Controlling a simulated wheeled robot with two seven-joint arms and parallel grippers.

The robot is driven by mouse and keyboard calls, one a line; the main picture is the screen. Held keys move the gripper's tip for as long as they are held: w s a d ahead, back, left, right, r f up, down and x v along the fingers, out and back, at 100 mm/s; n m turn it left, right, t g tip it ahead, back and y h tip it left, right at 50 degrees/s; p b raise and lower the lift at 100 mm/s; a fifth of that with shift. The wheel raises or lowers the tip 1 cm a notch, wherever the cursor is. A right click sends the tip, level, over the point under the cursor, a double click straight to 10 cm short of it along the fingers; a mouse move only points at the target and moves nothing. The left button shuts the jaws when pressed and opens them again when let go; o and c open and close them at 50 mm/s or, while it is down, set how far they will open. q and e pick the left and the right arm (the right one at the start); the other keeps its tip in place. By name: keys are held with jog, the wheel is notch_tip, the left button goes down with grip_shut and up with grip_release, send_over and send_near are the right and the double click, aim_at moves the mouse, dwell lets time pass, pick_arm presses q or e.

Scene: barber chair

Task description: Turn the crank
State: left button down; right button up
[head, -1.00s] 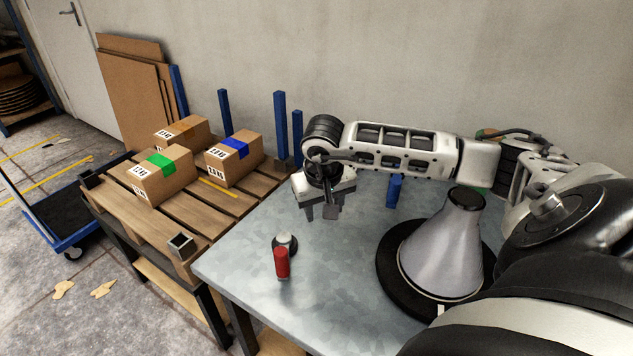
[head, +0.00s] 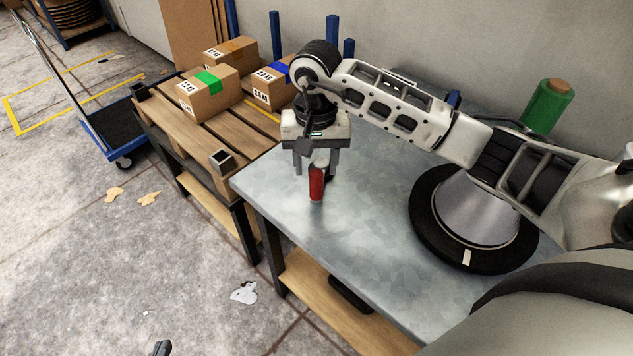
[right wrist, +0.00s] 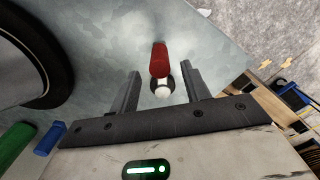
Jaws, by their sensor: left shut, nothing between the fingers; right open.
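The crank has an upright red handle (head: 316,184) with a pale round knob (head: 321,163) beside it, on the metal table near its left edge. My right gripper (head: 315,165) points down over the crank, open. In the right wrist view, the pale knob (right wrist: 162,92) lies between the two spread fingers of my right gripper (right wrist: 165,88), and the red handle (right wrist: 159,58) stands just beyond them. I cannot tell whether the fingers touch it. The dark tip of my left gripper (head: 162,348) just shows at the bottom edge, shut and empty, away from the table.
A grey cone on a black disc (head: 425,232) stands on the metal table (head: 370,265), right of the crank. A green roll (head: 547,108) is at the back. A wooden pallet table (head: 180,125) with boxes adjoins at left. The floor at left is mostly clear.

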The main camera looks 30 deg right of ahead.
aim_at(316, 185)
notch_tip(316, 185, down, 7)
jog(key=shift+r, duration=0.15)
